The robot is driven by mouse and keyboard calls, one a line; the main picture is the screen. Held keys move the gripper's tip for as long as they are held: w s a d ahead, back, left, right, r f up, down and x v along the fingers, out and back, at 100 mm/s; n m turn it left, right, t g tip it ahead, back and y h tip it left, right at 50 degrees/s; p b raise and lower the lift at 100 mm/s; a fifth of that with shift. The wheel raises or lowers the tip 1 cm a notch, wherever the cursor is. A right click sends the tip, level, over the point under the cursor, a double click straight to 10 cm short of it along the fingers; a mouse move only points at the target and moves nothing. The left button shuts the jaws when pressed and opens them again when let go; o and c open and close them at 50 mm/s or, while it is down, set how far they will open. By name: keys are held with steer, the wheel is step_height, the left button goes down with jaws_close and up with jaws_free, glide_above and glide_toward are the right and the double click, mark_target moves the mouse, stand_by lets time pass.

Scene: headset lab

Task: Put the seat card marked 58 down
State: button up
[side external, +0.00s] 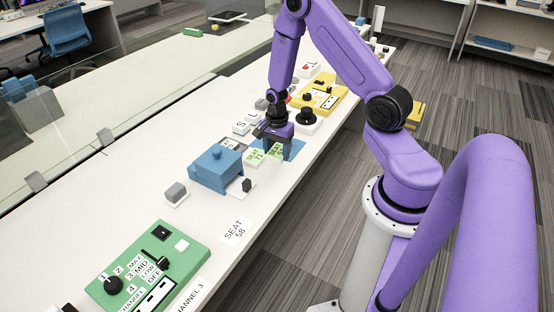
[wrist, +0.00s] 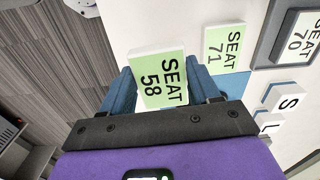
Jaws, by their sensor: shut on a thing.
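The seat card marked 58 (wrist: 160,80) is a light green block with black lettering. My gripper (wrist: 162,90) is shut on it, with a blue finger at each side of the card in the wrist view. In the side view my gripper (side external: 277,138) points down over the blue mat (side external: 297,149), and the green card (side external: 275,152) shows below it. I cannot tell whether the card touches the surface. A white label reading SEAT 58 (side external: 237,232) lies on the table nearer the camera, with bare table around it.
A green card marked 71 (wrist: 225,48) lies beside the held card. A card marked 70 (wrist: 298,36) sits in a dark grey frame. A blue lidded box (side external: 216,170), green panel (side external: 150,265) and yellow panel (side external: 320,92) stand along the white table.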

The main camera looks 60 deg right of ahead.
steer(key=shift+a+r, duration=0.1)
steer(key=shift+r, duration=1.75)
steer(key=s+a+r+n, duration=0.2)
steer(key=s+a+n, duration=0.1)
steer(key=a+n, duration=0.75)
steer(key=s+a+r+n, duration=0.1)
steer(key=s+a+n, duration=0.2)
steer(key=a+n, duration=0.7)
steer(key=m, duration=0.3)
glide_above(209, 216)
steer(key=f, duration=0.9)
steer(key=shift+s+f, duration=0.15)
steer(key=shift+s, duration=0.1)
steer(key=shift+w+f, duration=0.15)
steer(key=shift+f, duration=1.55)
steer(key=shift+f, duration=0.15)
steer(key=o, duration=1.1)
steer(key=shift+c, duration=0.2)
